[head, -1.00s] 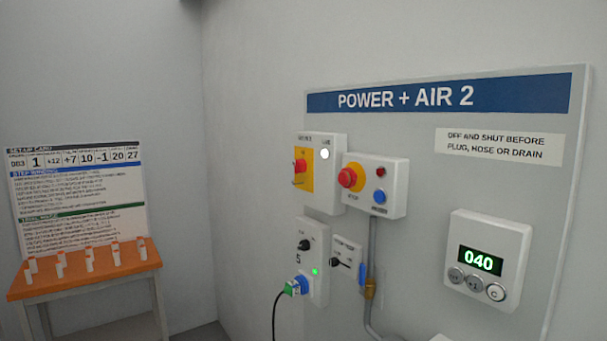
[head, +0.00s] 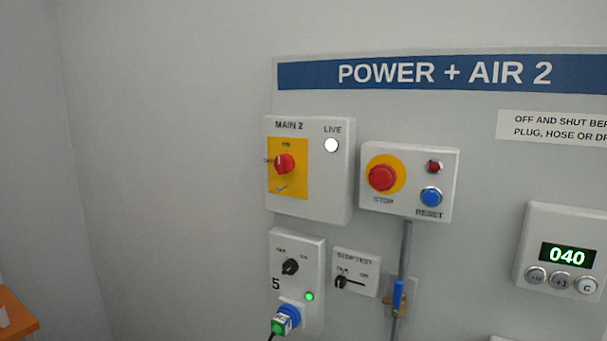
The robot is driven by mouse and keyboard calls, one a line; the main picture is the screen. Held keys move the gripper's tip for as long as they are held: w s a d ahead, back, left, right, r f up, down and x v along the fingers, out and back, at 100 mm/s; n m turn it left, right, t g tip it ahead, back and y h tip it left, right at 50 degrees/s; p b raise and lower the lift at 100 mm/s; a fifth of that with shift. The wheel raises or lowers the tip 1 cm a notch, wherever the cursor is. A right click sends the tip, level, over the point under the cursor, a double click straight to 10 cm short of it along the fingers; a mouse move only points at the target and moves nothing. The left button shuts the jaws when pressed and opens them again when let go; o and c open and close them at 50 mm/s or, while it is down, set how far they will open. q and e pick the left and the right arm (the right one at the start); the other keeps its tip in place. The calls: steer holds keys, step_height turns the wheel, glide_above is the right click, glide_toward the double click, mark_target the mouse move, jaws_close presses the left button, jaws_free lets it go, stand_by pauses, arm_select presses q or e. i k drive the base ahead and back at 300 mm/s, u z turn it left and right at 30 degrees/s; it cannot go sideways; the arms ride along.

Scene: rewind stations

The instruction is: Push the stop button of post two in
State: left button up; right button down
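The red stop button (head: 382,177) sits on a yellow disc, on the left of a white box (head: 408,207) labelled STOP and RESET. The box is on the grey panel under the blue POWER + AIR 2 sign (head: 445,72). A blue reset button (head: 431,196) and a small dark red lamp (head: 434,167) are on its right side. Whether the stop button is in or out cannot be told. Neither of my grippers is in view.
Left of the stop box is the MAIN 2 box with a red rotary switch (head: 285,164) and a white LIVE lamp (head: 331,145). Below are a socket box (head: 283,245) with a plug (head: 285,320) and a blue valve handle (head: 398,297). A display (head: 567,256) reads 040.

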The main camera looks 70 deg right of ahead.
mark_target(381, 178)
steer(key=u, duration=0.15)
steer(key=i, duration=0.9)
steer(key=z, duration=1.95)
steer(key=i, duration=0.15)
steer(key=z, duration=1.35)
steer(key=k, duration=0.6)
steer(key=z, duration=0.15)
steer(key=i, duration=0.6)
steer(key=u, duration=0.05)
